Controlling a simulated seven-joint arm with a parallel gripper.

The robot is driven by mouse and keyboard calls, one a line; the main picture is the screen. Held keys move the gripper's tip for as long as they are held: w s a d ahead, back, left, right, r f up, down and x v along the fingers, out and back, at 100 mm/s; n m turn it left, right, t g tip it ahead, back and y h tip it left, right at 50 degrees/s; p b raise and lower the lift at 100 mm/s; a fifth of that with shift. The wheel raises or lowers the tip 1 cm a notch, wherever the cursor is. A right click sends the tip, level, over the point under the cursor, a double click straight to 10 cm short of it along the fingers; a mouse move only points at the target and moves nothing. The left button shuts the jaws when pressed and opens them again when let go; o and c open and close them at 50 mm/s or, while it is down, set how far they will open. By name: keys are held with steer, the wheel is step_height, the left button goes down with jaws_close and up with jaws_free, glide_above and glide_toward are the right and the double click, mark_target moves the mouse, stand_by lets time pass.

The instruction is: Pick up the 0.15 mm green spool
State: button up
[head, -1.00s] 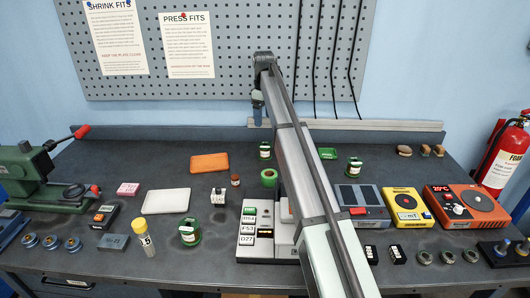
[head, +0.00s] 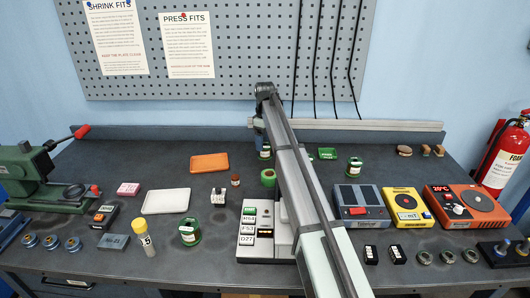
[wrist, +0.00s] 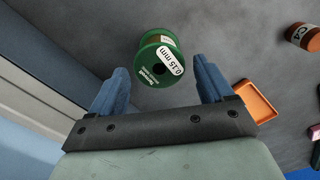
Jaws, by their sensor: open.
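The 0.15 mm green spool (wrist: 160,62) stands in the wrist view with its "0.15 mm" label readable and thread between its flanges. In the head view the spool (head: 265,154) is at the back of the bench, partly hidden by my arm. My gripper (wrist: 160,76) is open, its two blue fingers to either side of the spool's near part in the picture, with nothing held. In the head view my gripper (head: 260,136) is just above the spool. I cannot tell whether a finger touches it.
Other green spools stand at the right (head: 354,167), front left (head: 189,232) and middle (head: 268,177). A brown jar (head: 236,180), an orange tray (head: 209,162) and a green tray (head: 327,153) are nearby. The back wall rail (head: 350,124) runs close behind the spool.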

steer(key=shift+f, duration=1.4)
steer(key=c, duration=1.3)
steer(key=shift+r, duration=0.1)
steer(key=shift+c, duration=0.2)
